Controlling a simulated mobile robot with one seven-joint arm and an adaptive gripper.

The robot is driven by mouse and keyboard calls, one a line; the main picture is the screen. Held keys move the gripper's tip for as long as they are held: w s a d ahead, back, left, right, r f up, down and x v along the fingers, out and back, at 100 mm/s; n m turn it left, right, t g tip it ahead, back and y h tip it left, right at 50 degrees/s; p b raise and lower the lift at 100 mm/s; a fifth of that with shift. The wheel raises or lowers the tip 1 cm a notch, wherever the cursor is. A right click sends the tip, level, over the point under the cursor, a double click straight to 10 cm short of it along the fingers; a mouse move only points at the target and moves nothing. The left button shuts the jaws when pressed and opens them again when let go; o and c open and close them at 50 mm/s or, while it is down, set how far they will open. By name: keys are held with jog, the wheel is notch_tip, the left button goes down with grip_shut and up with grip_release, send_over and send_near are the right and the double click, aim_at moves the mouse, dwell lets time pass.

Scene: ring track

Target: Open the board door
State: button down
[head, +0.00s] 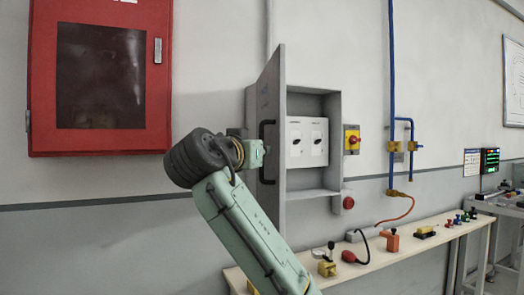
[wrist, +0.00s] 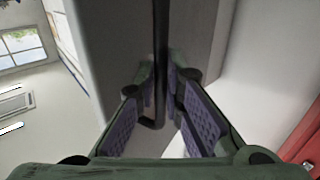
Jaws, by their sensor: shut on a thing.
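The grey board door (head: 269,95) stands swung out from its wall box, hinged on the left, and shows nearly edge-on in the head view. Its black bar handle (head: 266,125) is on the door's outer face. My gripper (head: 262,153) is shut on the handle from the left. In the wrist view the purple-padded fingers of my gripper (wrist: 161,82) lie on either side of the dark handle (wrist: 161,35), beside the grey door face (wrist: 118,45). The fingertip contact is partly hidden.
A red cabinet (head: 155,100) hangs on the wall left of the door. A bench (head: 400,248) with several small items runs below. The wall between cabinet and door is clear.

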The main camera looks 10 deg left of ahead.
jog(key=shift+a+r+h, duration=0.1)
jog(key=shift+a+h, duration=0.2)
jog(key=shift+a, duration=0.1)
jog(key=c, duration=1.9)
grip_release()
jog(key=shift+w+f, duration=0.2)
jog(key=shift+w, duration=0.05)
jog(key=shift+o, duration=1.1)
jog(key=shift+s, duration=0.1)
jog(key=s+a, duration=0.1)
jog(key=s, duration=0.6)
jog(key=shift+s+a, duration=0.15)
jog(key=shift+s, duration=0.05)
